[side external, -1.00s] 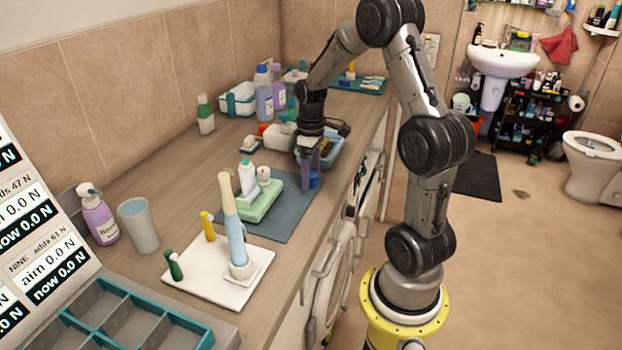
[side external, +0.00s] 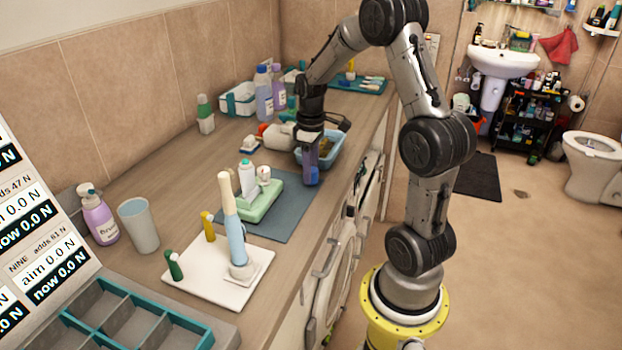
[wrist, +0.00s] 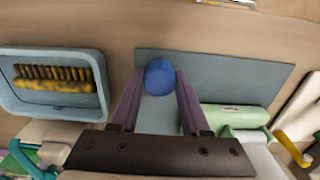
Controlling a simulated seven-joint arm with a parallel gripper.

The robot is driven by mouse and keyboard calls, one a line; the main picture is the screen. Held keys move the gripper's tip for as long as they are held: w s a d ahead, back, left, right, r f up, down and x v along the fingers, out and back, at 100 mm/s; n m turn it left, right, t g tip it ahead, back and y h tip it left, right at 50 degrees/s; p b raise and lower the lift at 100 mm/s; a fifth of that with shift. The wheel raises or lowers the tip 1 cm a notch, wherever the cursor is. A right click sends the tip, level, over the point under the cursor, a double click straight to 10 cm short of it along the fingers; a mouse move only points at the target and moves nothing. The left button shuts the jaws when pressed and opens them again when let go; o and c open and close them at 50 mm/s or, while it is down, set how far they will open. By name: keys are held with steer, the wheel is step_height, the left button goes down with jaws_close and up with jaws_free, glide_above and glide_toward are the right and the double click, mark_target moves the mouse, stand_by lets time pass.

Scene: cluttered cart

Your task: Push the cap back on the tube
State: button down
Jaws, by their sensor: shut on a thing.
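My gripper (side external: 311,178) has its purple fingers low over the far right end of the grey-blue mat (side external: 290,215). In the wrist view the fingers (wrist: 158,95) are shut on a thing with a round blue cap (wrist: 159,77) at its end. The holder also shows right of my fingers in the wrist view (wrist: 235,117).
A blue tray (side external: 322,158) with a yellow brush stands just beyond my gripper. A white board (side external: 205,280) with a tall pale-blue and cream object (side external: 233,235) is nearer the side camera. Bottles stand along the wall. The counter's right edge is close.

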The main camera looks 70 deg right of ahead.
steer(key=shift+r, duration=1.9)
steer(key=c, duration=1)
jaws_free()
jaws_close()
